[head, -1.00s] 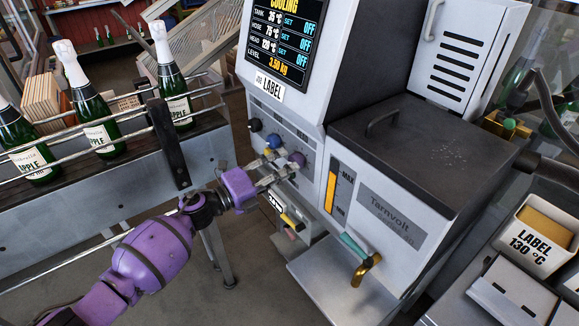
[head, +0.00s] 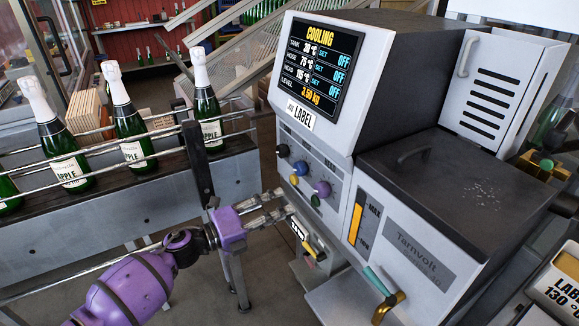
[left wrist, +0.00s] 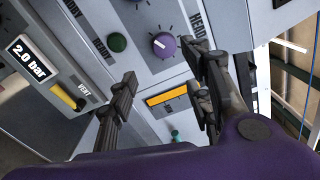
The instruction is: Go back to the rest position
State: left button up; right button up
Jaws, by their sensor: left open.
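My left gripper (head: 272,212) is purple with grey fingers. In the head view it is in front of the machine's knob panel, below the knobs, and apart from them. Its fingers are spread and empty, as the left wrist view also shows (left wrist: 165,95). The purple knob (head: 322,188) shows beyond the fingers in the left wrist view (left wrist: 163,45). The green knob (left wrist: 117,42) is beside it. The machine's screen (head: 319,68) reads COOLING, with tank, hose and head set OFF. My right gripper is not in view.
A conveyor (head: 110,222) with several green foil-topped bottles (head: 61,150) and metal rails runs along the left. The grey melter tank (head: 430,200) has a teal-handled brass tap (head: 380,290) low in front. A yellow-handled vent valve (head: 312,244) sits below the knobs.

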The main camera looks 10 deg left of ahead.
pick_arm(q)
jog(key=s+a+f+n+t+y+p, duration=0.1)
jog(key=s+a+f+n+t+y, duration=0.3)
jog(key=n, duration=0.7)
jog(key=s+a+f+n+y+p, duration=0.1)
jog(key=s+a+f+n+y, duration=0.2)
jog(key=s+f+n+y, duration=0.5)
jog(key=s+a+f+n+g+y+p, duration=0.1)
jog(key=s+f+n+g, duration=0.2)
jog(key=s, duration=1.2)
jog(key=s+a+f+n+g+y+p, duration=0.1)
jog(key=s+a+f+n+g, duration=0.1)
jog(key=s+f+n, duration=0.6)
jog(key=s+n+g, duration=0.1)
jog(key=s, duration=0.6)
jog(key=shift+a+p, duration=0.2)
jog(key=shift+p, duration=0.1)
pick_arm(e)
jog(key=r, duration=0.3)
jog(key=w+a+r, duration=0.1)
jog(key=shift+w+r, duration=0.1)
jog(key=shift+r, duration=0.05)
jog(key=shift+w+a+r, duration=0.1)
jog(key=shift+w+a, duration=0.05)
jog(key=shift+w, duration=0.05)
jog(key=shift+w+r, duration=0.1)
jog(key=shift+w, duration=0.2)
